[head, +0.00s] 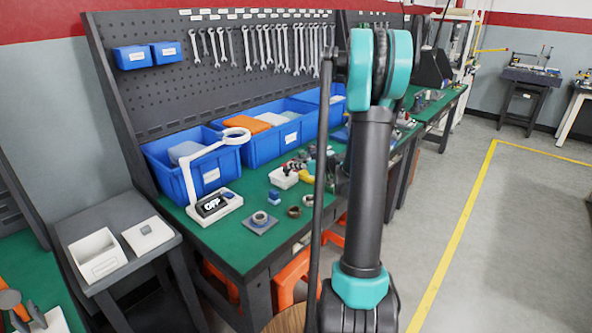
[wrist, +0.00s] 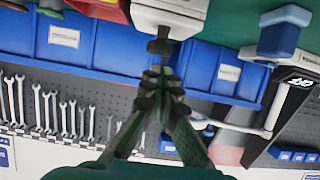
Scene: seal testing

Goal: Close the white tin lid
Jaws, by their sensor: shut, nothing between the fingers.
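A white tin (head: 97,255) stands on the small grey side table at the left of the head view. A flat white lid (head: 152,235) with a small grey block on top is right beside it. I cannot tell whether the lid is joined to the tin. In the wrist view, my gripper (wrist: 160,75) is shut and empty, with its dark fingers together in front of the blue bins. The gripper is not clearly seen in the head view. It is well away from the tin, over the green workbench. The tin and lid cannot be made out in the wrist view.
The side table (head: 120,283) adjoins the green workbench (head: 235,250). On the bench stand a white ring lamp (head: 213,204), blue bins (head: 205,172) and small parts. Wrenches (head: 275,48) hang on the pegboard behind. Open floor (head: 520,240) lies to the right.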

